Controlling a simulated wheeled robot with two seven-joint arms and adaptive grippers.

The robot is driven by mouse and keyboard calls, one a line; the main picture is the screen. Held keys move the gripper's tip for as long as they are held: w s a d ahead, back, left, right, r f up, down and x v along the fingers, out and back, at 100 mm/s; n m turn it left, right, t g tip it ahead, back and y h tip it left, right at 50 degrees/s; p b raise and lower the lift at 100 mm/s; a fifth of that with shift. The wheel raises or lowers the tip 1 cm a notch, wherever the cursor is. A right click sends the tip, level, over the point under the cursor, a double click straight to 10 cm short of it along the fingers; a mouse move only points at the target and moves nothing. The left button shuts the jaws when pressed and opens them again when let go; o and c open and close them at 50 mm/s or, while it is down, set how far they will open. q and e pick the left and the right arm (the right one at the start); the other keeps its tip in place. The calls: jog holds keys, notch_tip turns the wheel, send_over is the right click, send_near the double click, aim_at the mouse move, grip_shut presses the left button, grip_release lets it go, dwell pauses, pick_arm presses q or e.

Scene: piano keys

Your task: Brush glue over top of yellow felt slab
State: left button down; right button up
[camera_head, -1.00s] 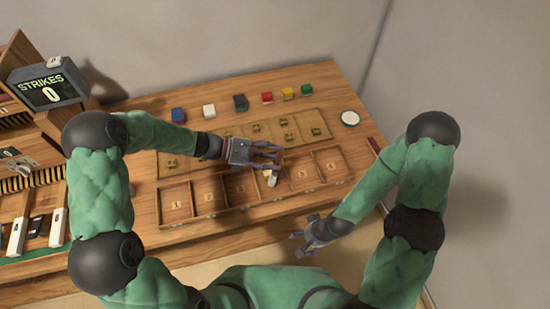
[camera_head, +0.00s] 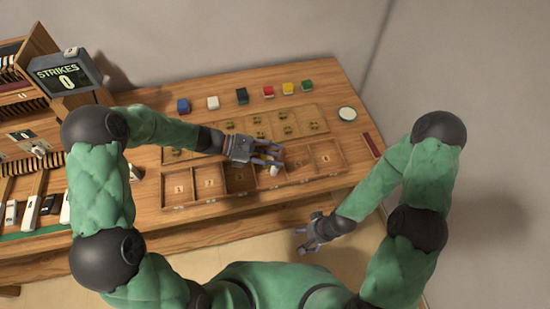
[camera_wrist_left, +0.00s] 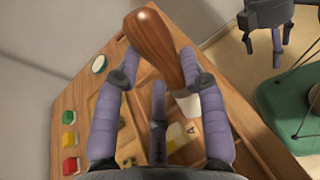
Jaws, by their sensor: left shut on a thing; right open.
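My left gripper (camera_head: 270,157) is shut on a brush with a brown wooden handle (camera_wrist_left: 155,45), over the numbered wooden tray. The brush's pale end (camera_head: 274,170) points down at the tray, near the middle; it also shows in the left wrist view (camera_wrist_left: 188,104). Below it in the wrist view is a yellow patch (camera_wrist_left: 177,139), apparently the felt slab in a tray compartment, partly hidden by a finger. I cannot tell whether the brush touches it. My right gripper (camera_head: 311,235) is open and empty in front of the bench.
The compartment tray (camera_head: 208,183) lies along the bench front. Behind it is a flat wooden board (camera_head: 292,118). Several coloured blocks, including a yellow one (camera_head: 287,88), line the back. A round white dish (camera_head: 347,114) stands at right. Piano keys and the strikes display (camera_head: 61,79) are left.

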pick_arm(q)
jog(key=shift+s+r+p, duration=0.15)
jog(key=shift+r+p, duration=0.5)
jog(key=shift+r, duration=0.3)
jog(key=shift+r+p, duration=0.65)
jog(key=shift+r, duration=0.05)
jog(key=shift+r+p, duration=0.45)
jog(key=shift+r, duration=0.15)
jog(key=shift+f, duration=0.1)
